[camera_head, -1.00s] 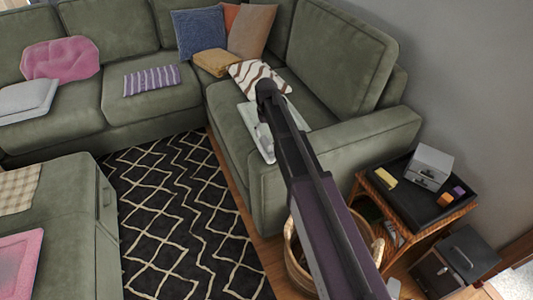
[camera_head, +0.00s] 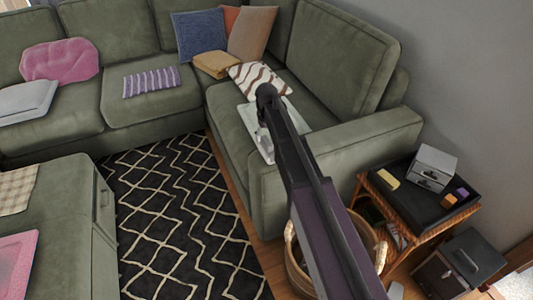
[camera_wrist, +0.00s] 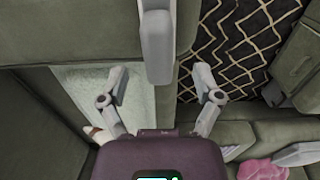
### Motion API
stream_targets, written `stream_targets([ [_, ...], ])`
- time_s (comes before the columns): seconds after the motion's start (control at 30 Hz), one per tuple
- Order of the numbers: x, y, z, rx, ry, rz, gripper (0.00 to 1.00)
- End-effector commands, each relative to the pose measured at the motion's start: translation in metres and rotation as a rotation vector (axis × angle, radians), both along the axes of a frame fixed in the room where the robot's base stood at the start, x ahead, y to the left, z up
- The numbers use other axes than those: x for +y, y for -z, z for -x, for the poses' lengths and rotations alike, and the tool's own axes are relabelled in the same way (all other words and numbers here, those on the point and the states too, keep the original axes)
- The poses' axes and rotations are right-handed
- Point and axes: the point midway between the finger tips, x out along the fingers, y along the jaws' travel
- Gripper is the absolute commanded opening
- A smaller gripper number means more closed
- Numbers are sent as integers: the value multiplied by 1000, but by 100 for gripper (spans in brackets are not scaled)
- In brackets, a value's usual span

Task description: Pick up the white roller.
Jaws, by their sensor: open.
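A long pale grey-white piece, which looks like the white roller (camera_wrist: 156,42), shows in the wrist view at the top middle. It runs down from the top edge, and its lower end lies between and a little beyond my gripper's fingertips (camera_wrist: 160,72). The fingers are spread wide and nothing is between them in a grip. In the head view my arm reaches over the sofa seat, with my gripper mostly hidden behind its end. A small whitish part beside the arm (camera_head: 265,142) may be the roller; I cannot tell.
A pale mat (camera_wrist: 75,82) lies on the green sofa seat. A wavy-striped cushion (camera_head: 260,78) is just behind it. The sofa armrest (camera_head: 365,140), a woven basket (camera_head: 296,262) and a side table with a black tray (camera_head: 408,190) stand close to my arm. The patterned rug (camera_head: 180,215) is clear.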

Motion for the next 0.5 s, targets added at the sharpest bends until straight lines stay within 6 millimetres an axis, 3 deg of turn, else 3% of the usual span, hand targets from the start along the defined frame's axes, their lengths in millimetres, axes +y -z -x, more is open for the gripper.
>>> stream_targets([
  [0.2,0,21,-1,0,0,0,83],
  [0.5,-2,28,-1,0,1,0,83],
])
